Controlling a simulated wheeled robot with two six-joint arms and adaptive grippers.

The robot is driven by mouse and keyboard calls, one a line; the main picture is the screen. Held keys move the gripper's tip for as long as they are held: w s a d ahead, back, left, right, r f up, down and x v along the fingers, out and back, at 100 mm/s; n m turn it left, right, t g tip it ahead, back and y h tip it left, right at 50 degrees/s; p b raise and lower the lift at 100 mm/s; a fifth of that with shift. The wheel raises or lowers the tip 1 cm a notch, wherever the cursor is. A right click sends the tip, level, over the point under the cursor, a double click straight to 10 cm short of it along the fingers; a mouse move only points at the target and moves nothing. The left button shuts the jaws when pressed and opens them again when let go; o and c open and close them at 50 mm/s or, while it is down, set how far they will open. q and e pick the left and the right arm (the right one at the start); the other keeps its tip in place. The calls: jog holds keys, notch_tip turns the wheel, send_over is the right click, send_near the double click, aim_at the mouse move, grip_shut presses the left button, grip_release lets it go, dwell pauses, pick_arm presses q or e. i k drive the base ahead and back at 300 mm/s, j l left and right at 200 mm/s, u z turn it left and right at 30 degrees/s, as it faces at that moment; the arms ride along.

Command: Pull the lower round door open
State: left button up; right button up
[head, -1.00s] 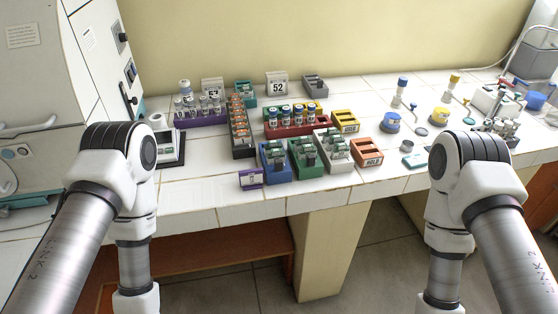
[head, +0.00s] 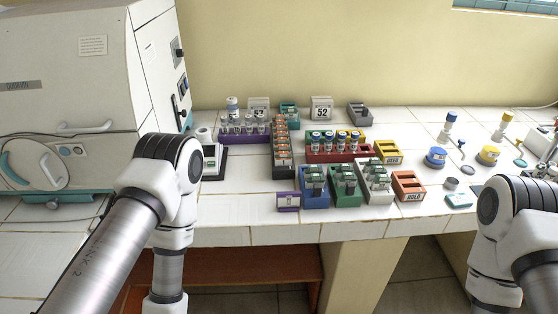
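The lower round door (head: 33,165) is on the front of the cream incubator (head: 95,75) at the left of the head view. It is a pale disc with a teal curved handle (head: 14,168) at its left side, and it looks shut. A white bar handle (head: 84,127) sits above it on the incubator front. My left arm stands to the right of the door, apart from it, and my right arm is at the far right. Both arms point downward, and neither gripper shows in the frame.
A white tiled bench (head: 260,235) runs across the view. Colored racks with vials, such as the red rack (head: 340,152) and blue rack (head: 314,198), stand mid-bench. A small white device (head: 211,158) stands right of the incubator. The bench before the door looks mostly clear.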

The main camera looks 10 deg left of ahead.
aim_at(26, 162)
jog(key=u, duration=1.85)
